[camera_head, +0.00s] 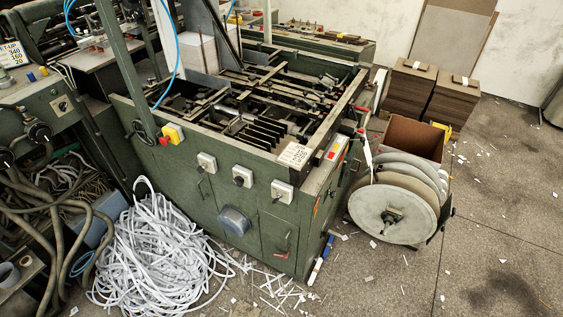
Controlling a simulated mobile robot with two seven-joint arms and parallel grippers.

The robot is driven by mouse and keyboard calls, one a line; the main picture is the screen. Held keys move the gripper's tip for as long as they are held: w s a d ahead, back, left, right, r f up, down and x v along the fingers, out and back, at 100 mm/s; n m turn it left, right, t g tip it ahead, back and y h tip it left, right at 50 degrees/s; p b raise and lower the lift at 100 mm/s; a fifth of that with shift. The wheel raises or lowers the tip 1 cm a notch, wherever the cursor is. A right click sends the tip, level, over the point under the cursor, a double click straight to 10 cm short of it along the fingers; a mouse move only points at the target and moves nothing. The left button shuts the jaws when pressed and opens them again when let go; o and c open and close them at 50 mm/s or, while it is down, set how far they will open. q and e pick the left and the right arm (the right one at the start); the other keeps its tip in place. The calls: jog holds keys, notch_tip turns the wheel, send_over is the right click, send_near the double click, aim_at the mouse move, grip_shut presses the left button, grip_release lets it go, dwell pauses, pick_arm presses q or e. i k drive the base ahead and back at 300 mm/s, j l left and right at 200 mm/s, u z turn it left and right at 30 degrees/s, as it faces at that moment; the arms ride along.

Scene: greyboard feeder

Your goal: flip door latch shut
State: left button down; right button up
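The green feeder machine (262,207) stands in the middle of the view. Its front has a small cabinet door (275,229) at the lower right, with a small reddish handle or latch (285,250) on it. Whether this latch is flipped open or shut is too small to tell. Another panel with a thin dark handle (200,188) is further left on the front. Neither of my grippers is in view.
White strips (160,255) lie heaped on the floor before the machine. Large grey reels (394,213) stand at its right, with stacked brown board (452,102) behind. Cables (40,215) crowd the left. The floor (500,225) at the right is mostly free, with paper scraps.

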aim_at(286, 256)
jog(key=i+j, duration=0.15)
jog(key=i, duration=0.2)
jog(key=i+j+u, duration=0.1)
jog(key=i, duration=0.3)
jog(key=i+j, duration=0.2)
jog(key=i, duration=0.15)
jog(key=j+u, duration=0.05)
